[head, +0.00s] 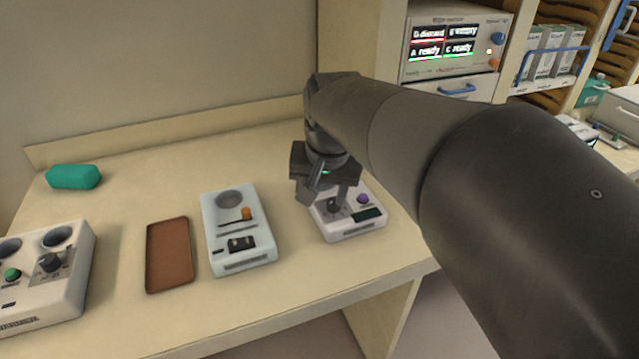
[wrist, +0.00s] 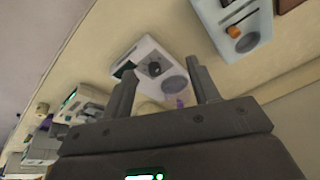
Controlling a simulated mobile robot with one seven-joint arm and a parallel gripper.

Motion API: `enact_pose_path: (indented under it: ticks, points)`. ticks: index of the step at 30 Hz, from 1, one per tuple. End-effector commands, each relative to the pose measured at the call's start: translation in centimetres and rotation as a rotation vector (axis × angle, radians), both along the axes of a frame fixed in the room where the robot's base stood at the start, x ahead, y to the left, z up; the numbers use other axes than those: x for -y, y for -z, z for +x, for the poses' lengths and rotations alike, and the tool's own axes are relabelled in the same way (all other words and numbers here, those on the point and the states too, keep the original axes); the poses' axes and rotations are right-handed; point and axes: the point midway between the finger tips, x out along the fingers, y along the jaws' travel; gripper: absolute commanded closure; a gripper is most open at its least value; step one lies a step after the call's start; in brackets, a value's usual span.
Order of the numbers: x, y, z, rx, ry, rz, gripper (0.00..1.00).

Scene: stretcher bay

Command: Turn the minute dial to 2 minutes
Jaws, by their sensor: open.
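A white device (head: 352,229) stands on the counter below my gripper. It has a dark dial (head: 334,206), a purple button (head: 363,199) and a dark display (head: 368,214). In the wrist view the same device (wrist: 140,52) shows its dark dial (wrist: 154,69) between and beyond my fingers, with a round grey disc beside it. My gripper (head: 325,194) is open above the device; its two fingers (wrist: 164,80) are apart with nothing between them. Contact with the dial cannot be told. The dial's markings and setting are too small to read. My gripper hides part of the device.
Left of it stand a pale device (head: 238,257) with an orange knob, a brown tray (head: 169,282) and a white device (head: 60,300) with a green button and dark dial. A teal block (head: 74,177) lies at the back. An instrument with lit screens (head: 455,67) stands behind.

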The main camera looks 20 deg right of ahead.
Motion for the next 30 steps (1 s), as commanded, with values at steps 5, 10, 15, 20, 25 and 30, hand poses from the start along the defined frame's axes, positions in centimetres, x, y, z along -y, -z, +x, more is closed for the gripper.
enact_pose_path:
  ticks: [5,10,15,20,25,30]
  points:
    - [2.9,0.8,4.9,-0.086,0.177,0.049,0.45]
    - [5.8,2.4,9.0,-0.161,0.34,0.087,0.45]
    - [8.2,4.0,11.8,-0.215,0.463,0.113,0.45]
    - [9.2,4.8,12.9,-0.239,0.52,0.123,0.45]
    - [9.4,6.0,13.1,-0.244,0.529,0.124,0.45]
    - [9.3,9.0,13.2,-0.246,0.528,0.124,0.45]
